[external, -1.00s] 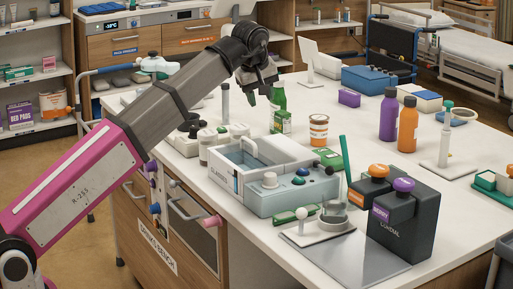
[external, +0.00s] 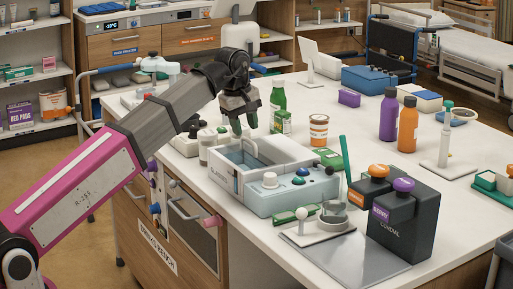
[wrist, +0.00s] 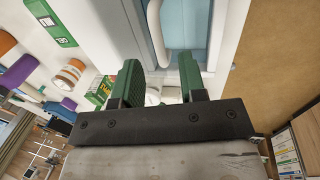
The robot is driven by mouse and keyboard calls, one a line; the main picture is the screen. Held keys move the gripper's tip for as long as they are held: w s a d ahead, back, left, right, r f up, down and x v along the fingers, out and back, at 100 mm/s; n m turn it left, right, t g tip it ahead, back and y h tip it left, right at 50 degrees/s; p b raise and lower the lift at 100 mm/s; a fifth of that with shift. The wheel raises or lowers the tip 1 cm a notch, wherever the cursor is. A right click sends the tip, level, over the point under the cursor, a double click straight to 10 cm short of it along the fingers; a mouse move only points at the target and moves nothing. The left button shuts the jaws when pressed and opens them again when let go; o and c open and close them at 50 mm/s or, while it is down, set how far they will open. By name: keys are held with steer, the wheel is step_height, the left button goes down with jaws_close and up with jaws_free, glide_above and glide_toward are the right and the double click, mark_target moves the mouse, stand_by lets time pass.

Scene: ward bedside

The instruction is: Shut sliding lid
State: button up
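A pale grey-blue box (external: 291,199) with a sliding lid stands on the white counter. Its top has a bluish see-through panel (external: 232,158) at the left and a white section beside it. A white loop handle (external: 249,150) rises from the top; it also shows in the wrist view (wrist: 174,28), over the blue panel (wrist: 200,25). How far the lid is open is hard to tell. My gripper (external: 243,128) points down just above and behind the handle, apart from it. In the wrist view my gripper (wrist: 160,78) has its two green fingers spread, with nothing held.
A green bottle (external: 278,100), a green carton (external: 283,122) and an orange-white tub (external: 318,130) stand behind the box. A dark dispenser (external: 402,225) and a grey plate with a white stand (external: 325,245) are in front right.

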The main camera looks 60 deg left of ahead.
steer(key=shift+w+f, duration=0.15)
steer(key=shift+f, duration=0.6)
steer(key=shift+w+f, duration=0.15)
steer(key=shift+f, duration=0.55)
jaws_close()
steer(key=s, duration=0.5)
jaws_free()
steer(key=shift+s, duration=0.1)
steer(key=shift+r, duration=0.15)
step_height(320, 180, up, 10)
steer(key=s, duration=0.2)
steer(key=shift+r, duration=0.2)
